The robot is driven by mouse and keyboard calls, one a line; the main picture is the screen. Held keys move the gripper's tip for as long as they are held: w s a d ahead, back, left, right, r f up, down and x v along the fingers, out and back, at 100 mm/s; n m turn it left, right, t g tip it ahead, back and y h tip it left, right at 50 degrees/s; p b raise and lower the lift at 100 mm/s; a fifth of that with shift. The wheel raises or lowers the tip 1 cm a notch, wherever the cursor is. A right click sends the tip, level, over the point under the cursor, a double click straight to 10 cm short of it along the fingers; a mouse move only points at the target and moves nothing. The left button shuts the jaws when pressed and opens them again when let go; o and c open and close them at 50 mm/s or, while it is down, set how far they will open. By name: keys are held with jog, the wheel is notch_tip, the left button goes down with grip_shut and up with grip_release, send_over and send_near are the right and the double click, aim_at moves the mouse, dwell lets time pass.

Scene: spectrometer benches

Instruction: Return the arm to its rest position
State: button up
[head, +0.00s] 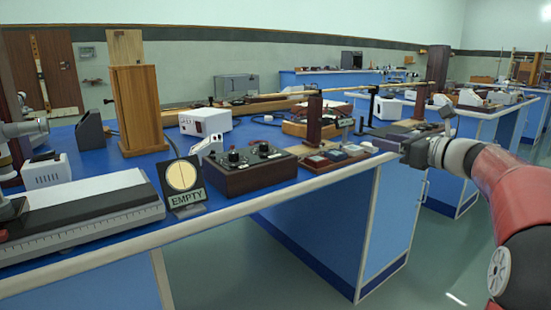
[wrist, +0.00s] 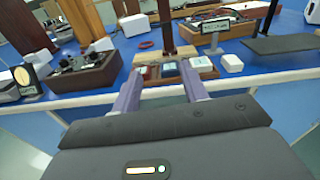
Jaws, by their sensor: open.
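My arm (head: 500,190) reaches in from the right of the head view, with its gripper (head: 408,150) near the front edge of the blue bench. In the wrist view my gripper (wrist: 160,84) shows two purple-grey fingers spread wide apart. Nothing sits between them. Past the fingertips lies a wooden tray (wrist: 147,84) with several small tiles, also seen in the head view (head: 316,164). The fingers look apart from it, though the exact gap is hard to tell.
The bench holds a dark control box with knobs (head: 250,170), an "EMPTY" sign (head: 186,199), a wooden block (head: 137,110) and a white box (head: 205,122). A dark upright post (wrist: 166,25) stands behind the tray. Open floor (head: 450,250) lies in front of the bench.

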jog(key=s+a+f+n+g+h, duration=0.2)
jog(key=s+a+f+n+g, duration=0.1)
jog(key=s+a+f+n, duration=0.3)
jog(key=s+a+f+n+g+h, duration=0.25)
jog(key=s+a+n, duration=0.25)
jog(key=s+a, duration=0.3)
jog(key=s+d+f+n+g+h, duration=0.1)
jog(key=s+f+n+h, duration=0.2)
jog(key=s+f+n, duration=0.4)
jog(key=s+d+f+n+g+h, duration=0.1)
jog(key=s+f+n+g+h, duration=0.1)
jog(key=s+f+n, duration=0.5)
jog(key=s+n+h, duration=0.1)
jog(key=s+n, duration=0.2)
jog(key=s, duration=0.4)
jog(key=shift+s+f, duration=0.4)
